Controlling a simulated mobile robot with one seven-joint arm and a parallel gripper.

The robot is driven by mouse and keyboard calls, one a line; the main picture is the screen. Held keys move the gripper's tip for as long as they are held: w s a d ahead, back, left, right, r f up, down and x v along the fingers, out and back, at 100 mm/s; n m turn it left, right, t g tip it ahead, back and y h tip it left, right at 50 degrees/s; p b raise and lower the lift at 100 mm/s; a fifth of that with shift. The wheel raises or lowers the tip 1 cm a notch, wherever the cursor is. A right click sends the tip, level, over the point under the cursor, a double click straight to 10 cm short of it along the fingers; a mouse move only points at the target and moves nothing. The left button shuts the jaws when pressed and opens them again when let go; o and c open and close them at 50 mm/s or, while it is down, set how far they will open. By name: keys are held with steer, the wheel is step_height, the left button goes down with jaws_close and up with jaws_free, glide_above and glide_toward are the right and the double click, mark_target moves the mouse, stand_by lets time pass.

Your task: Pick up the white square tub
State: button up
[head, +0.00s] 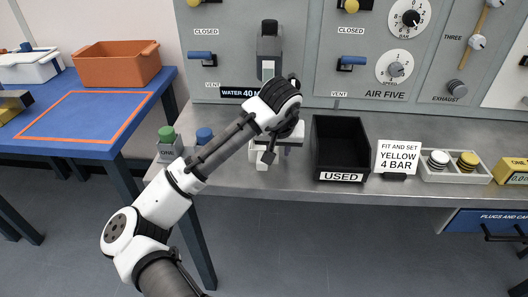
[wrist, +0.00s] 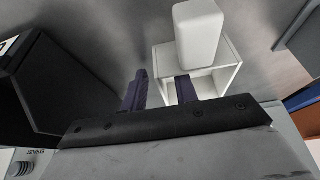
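The white square tub (wrist: 233,78) is an open, thin-walled box on the grey bench in the wrist view. In the head view its edge (head: 291,140) shows behind my gripper, which hides much of it. My gripper (wrist: 160,92) has its two dark fingers apart, at the tub's left side in the wrist view. One finger is left of the tub and the other overlaps its left wall and opening. I cannot tell whether either finger touches it. In the head view my gripper (head: 268,156) is low over the bench.
A white rounded block (wrist: 198,35) overlaps the tub's upper edge in the wrist view. The black USED bin (head: 340,150) stands close to the right in the head view. Green-capped (head: 168,142) and blue-capped (head: 204,137) items stand left. The panel (head: 225,60) rises behind.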

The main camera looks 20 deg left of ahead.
jaws_close()
steer(key=shift+r, duration=0.1)
